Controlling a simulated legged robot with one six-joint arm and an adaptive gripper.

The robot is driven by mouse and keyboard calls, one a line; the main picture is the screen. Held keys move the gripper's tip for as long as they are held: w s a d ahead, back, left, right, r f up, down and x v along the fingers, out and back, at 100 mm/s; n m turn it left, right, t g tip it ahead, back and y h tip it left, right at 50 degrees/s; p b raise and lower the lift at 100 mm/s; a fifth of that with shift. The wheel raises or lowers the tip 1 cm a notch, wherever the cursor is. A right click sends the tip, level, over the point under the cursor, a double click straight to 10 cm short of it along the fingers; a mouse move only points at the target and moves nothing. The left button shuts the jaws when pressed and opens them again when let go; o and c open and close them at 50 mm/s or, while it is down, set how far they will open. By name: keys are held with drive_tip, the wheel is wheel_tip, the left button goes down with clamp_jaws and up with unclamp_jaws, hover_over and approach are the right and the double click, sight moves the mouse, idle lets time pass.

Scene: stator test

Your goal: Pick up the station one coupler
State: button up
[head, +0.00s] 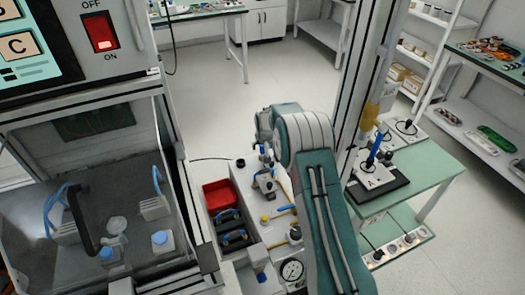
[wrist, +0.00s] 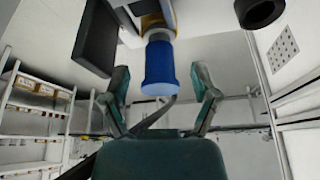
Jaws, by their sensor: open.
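In the wrist view my gripper (wrist: 160,78) is open, its two teal fingers spread apart. A blue cylinder (wrist: 159,62) with a pale collar and a yellow-and-white part behind it shows between the fingertips, with gaps on both sides. It may be the station one coupler; no label shows. I cannot tell how deep it sits between the fingers. In the head view my arm hides the gripper. A blue upright handle (head: 377,151) stands on a white unit on the green table at the right. Small blue-topped fittings (head: 265,181) sit on the white bench left of my arm.
A red bin (head: 219,195) stands left of the white bench. A glass-fronted cabinet (head: 100,215) with blue-hosed fittings fills the left. A dark block (wrist: 97,38) and a black ring (wrist: 259,12) flank the cylinder in the wrist view. Open floor (head: 255,80) lies beyond.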

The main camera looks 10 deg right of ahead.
drive_tip(key=shift+w+f, duration=0.25)
drive_tip(key=shift+f, duration=0.3)
clamp_jaws()
